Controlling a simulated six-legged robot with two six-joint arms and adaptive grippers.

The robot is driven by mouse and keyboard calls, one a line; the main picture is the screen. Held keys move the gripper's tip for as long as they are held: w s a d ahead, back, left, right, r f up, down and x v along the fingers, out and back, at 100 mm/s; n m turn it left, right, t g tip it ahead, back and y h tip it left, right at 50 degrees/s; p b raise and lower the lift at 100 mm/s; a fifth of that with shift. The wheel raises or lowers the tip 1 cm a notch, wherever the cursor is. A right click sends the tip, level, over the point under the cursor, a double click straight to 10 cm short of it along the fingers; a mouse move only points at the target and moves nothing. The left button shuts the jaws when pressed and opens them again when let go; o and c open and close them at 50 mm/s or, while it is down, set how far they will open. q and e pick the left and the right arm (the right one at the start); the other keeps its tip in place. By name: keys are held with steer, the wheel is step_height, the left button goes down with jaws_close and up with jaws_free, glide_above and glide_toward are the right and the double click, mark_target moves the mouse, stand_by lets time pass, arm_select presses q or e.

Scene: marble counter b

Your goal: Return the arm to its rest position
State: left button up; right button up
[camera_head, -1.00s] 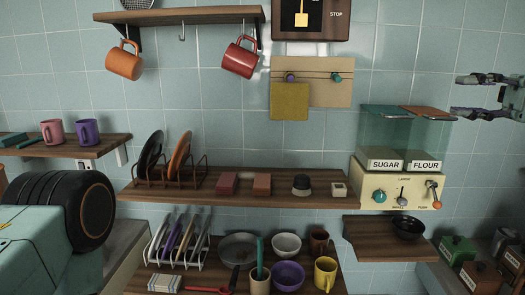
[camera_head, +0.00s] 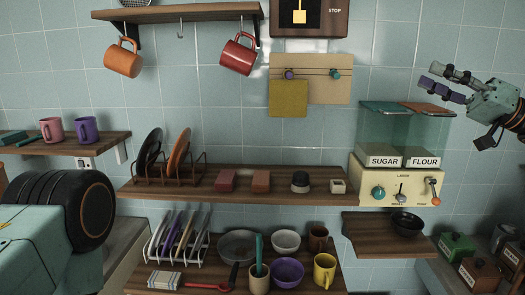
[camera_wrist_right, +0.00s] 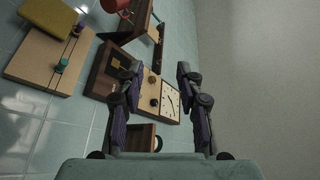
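My right gripper (camera_head: 431,75) is raised at the upper right of the head view, above and to the right of the sugar and flour dispenser. Its fingers point to the left and slightly up. In the right wrist view its two fingers (camera_wrist_right: 157,66) stand apart with nothing held between them. A clock and the microwave-like panel show beyond them, further off. My left gripper shows in neither view.
The sugar and flour dispenser (camera_head: 402,178) stands below the right gripper. A corkboard (camera_head: 328,84) and hanging mugs (camera_head: 238,54) are to the left. Several coloured tins (camera_head: 480,275) sit at the lower right. The tiled wall around the gripper is bare.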

steer(key=w+a+f+m+t+h+b, duration=0.2)
steer(key=w+f+t+h, duration=0.15)
steer(key=f, duration=0.45)
steer(key=w+a+f+m+t+h+b, duration=0.1)
steer(key=w+f+m+t+h, duration=0.2)
steer(key=f, duration=0.5)
steer(key=w+a+f+m+t+h+b, duration=0.25)
steer(key=f+h, duration=0.25)
steer(key=f, duration=0.3)
steer(key=s+a+f+g+h+b, duration=0.1)
steer(key=s+f+g+h, duration=0.15)
steer(key=f, duration=0.65)
steer(key=s+a+f+g+h+b, duration=0.1)
steer(key=s+f+b, duration=0.15)
steer(key=f, duration=0.55)
steer(key=s+a+f+g+h+b, duration=0.1)
steer(key=s+f, duration=0.3)
steer(key=f, duration=0.5)
steer(key=s+a+f+n+g+h+b, duration=0.1)
steer(key=s+f+g+b, duration=0.5)
steer(key=s+f, duration=1.1)
steer(key=s+a+f+g+h+b, duration=0.2)
steer(key=s+f+g+b, duration=0.5)
steer(key=s+f, duration=1.1)
steer(key=s+h+b, duration=0.1)
steer(key=s+b, duration=0.1)
steer(key=s, duration=0.6)
steer(key=shift+s+a+f+n, duration=0.15)
steer(key=shift+a+f+n, duration=0.1)
steer(key=shift+f+n, duration=0.1)
